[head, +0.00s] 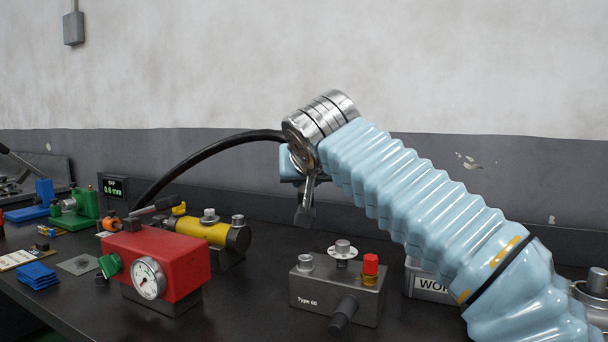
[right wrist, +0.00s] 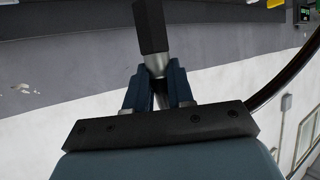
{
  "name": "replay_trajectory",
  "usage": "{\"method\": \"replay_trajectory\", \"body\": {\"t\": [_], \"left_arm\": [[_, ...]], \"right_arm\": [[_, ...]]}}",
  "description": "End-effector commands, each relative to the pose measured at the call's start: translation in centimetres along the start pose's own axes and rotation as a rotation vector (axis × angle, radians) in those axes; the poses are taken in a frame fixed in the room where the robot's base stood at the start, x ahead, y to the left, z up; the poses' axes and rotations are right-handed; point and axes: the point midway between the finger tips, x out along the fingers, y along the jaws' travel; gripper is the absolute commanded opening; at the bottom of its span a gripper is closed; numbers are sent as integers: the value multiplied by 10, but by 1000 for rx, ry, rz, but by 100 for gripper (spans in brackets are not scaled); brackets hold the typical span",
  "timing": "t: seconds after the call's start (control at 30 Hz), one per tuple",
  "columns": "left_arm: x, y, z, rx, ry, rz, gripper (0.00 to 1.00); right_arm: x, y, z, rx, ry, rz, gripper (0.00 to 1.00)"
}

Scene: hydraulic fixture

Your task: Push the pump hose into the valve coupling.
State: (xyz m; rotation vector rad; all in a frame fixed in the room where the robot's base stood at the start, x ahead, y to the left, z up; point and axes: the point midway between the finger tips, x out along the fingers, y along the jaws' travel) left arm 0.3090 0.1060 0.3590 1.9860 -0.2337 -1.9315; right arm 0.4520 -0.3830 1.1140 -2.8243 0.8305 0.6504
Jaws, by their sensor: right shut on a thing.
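The black pump hose (head: 205,154) arcs up from behind the red block and ends behind my right wrist. My right gripper (head: 307,188) is shut on the hose's metal end fitting and holds it in the air. In the right wrist view the blue fingers (right wrist: 155,88) pinch the fitting, whose dark end (right wrist: 151,28) points away from the wrist. The grey valve block (head: 338,293), marked "Type 60", stands below and apart from the fitting. It has metal ports on top, a red-capped part (head: 370,266) and a black front part (head: 343,317). I cannot tell which port is the coupling. My left gripper is out of view.
A red block with a gauge (head: 180,262) and a yellow cylinder (head: 203,231) stand left of the valve block. A labelled bin (head: 432,290) is partly hidden behind my right arm. Green and blue parts (head: 78,211) lie far left. Dark bench is clear between the red and grey blocks.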

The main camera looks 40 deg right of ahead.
Motion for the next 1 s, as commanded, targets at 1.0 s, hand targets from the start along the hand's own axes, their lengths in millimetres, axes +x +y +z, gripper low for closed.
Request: {"method": "replay_trajectory", "body": {"t": [1.0], "left_arm": [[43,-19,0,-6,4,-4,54]], "right_arm": [[22,-1,50,0,-1,-1,0]]}}
